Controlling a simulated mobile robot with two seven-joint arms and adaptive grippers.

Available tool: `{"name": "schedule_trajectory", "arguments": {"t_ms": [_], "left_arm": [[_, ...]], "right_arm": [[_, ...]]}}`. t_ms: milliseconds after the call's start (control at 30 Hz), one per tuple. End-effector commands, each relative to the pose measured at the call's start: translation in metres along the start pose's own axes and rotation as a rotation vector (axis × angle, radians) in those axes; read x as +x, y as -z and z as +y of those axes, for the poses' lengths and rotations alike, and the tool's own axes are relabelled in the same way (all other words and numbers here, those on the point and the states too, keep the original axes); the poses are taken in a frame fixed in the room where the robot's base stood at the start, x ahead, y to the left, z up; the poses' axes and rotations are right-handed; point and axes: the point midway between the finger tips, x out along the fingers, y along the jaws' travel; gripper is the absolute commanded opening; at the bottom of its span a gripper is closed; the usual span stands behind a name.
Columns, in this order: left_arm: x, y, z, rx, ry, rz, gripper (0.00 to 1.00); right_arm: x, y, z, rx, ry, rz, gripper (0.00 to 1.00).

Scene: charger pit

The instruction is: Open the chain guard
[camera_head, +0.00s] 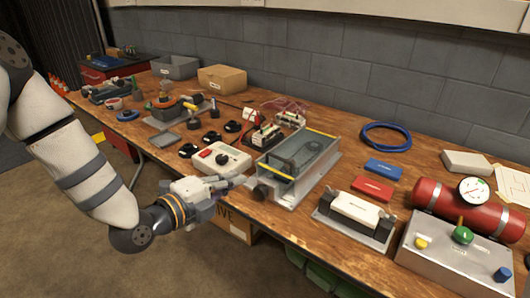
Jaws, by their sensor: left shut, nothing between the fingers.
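What looks like the chain guard (302,152) is a clear cover with yellow edges and a dark handle. It lies over a grey metal housing (322,178) near the middle of the workbench, and it looks closed. Dark parts show through it. A dark round knob is at the housing's front left end. My left gripper (240,184) is at the bench's front edge, just left of that knob. Its fingers are shut with nothing between them. I cannot tell whether the fingertips touch the housing. My right gripper is not in view.
A white control box (221,158) with a red button stands behind my left gripper. A block wall is behind.

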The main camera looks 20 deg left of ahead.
Motion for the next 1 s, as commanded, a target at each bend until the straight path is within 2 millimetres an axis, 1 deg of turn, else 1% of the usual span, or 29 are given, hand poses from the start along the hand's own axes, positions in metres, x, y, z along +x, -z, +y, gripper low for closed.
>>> {"name": "schedule_trajectory", "arguments": {"t_ms": [67,167,267,400,600,700,833,1000], "left_arm": [[0.001,-0.001,-0.003,0.012,0.010,0.000,0.00],[0.009,-0.001,-0.002,0.015,0.011,0.000,0.00],[0.027,-0.001,0.001,0.013,0.007,0.001,0.00],[0.058,-0.001,0.004,0.011,0.003,0.000,0.00],[0.102,-0.001,0.003,0.010,0.003,0.001,0.00],[0.119,-0.001,0.002,0.010,0.005,-0.001,0.00],[0.134,-0.001,-0.001,0.011,0.007,0.000,0.00],[0.141,-0.001,-0.004,0.012,0.010,-0.001,0.00]], "right_arm": [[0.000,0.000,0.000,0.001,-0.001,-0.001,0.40],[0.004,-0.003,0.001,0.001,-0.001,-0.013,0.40],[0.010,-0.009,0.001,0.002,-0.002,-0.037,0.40],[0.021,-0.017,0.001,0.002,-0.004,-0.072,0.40],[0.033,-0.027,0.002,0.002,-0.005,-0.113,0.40],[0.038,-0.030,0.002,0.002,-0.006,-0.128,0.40],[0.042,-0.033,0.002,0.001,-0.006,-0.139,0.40],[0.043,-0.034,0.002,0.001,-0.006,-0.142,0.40]]}}
